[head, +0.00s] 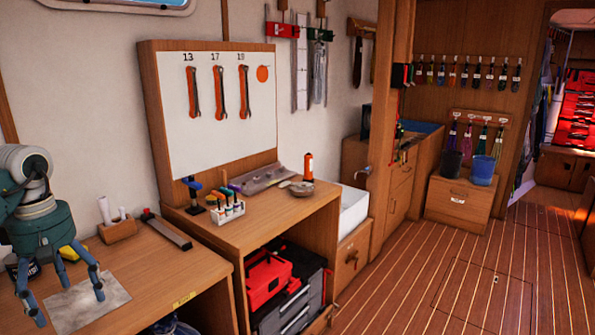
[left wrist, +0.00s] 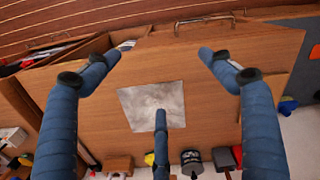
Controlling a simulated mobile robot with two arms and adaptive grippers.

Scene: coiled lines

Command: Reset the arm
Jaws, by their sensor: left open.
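My left gripper (head: 68,300) is at the left of the head view, above the wooden workbench (head: 150,270). Its blue fingers are spread apart with nothing between them. In the left wrist view my left gripper (left wrist: 165,85) also shows open and empty, over a grey metal plate (left wrist: 150,106) on the bench top. The plate also shows in the head view (head: 98,302), partly behind the fingers. My right gripper is in neither view.
A wooden block with white rolls (head: 117,229) and a flat dark tool (head: 167,230) lie at the bench's back. A screwdriver rack (head: 228,212) and an orange cylinder (head: 308,167) stand on the cabinet to the right. A red toolbox (head: 266,280) sits below. The plank floor (head: 440,275) at right is clear.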

